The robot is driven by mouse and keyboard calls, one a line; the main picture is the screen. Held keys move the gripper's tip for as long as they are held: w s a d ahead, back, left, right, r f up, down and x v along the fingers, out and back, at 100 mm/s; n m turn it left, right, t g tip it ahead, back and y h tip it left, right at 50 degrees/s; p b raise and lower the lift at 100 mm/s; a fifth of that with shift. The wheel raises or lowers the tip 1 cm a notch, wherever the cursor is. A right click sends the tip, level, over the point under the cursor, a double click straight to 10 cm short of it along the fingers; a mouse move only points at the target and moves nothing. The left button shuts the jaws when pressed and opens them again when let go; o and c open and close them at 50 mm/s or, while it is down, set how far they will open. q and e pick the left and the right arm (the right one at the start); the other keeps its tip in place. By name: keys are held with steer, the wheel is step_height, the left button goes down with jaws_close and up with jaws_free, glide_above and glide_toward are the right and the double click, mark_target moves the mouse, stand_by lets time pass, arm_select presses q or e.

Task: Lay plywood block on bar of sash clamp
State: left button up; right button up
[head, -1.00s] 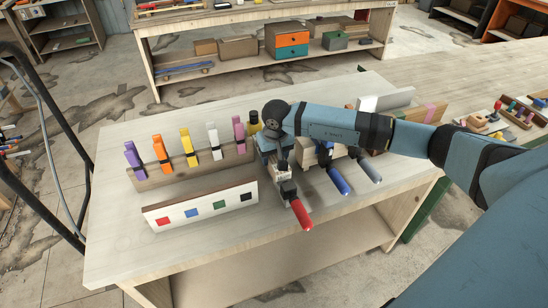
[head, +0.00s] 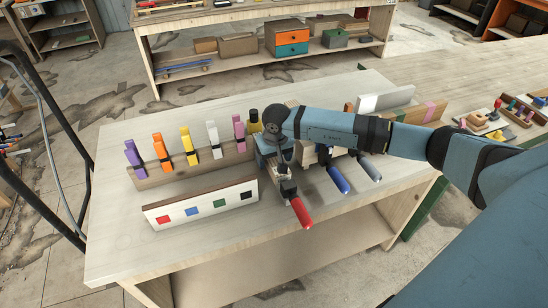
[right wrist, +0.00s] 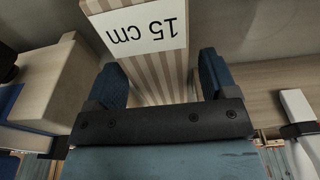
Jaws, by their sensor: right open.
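The plywood block (right wrist: 160,78), with striped layered edges and a white "15 cm" label, shows in the right wrist view. It lies between the two blue fingers of my right gripper (right wrist: 160,82). The fingers are open, one on each side, with slight gaps visible. In the head view my right gripper (head: 272,158) points down over the bench, and the wrist hides most of the block. A clamp with a red handle (head: 301,213) is just in front of it; its bar is largely covered by my arm. My left gripper is out of view.
Blue-handled (head: 338,180) and grey-handled (head: 370,170) clamps lie to the right. A wooden rack (head: 195,165) with coloured spring clamps and a white board with coloured squares (head: 200,207) stand at the left. The bench's front left is clear.

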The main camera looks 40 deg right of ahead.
mark_target(276, 161)
step_height(276, 161, up, 12)
steer(key=s+b, duration=0.1)
steer(key=b, duration=0.2)
steer(key=shift+s+a, duration=0.2)
steer(key=shift+s, duration=0.05)
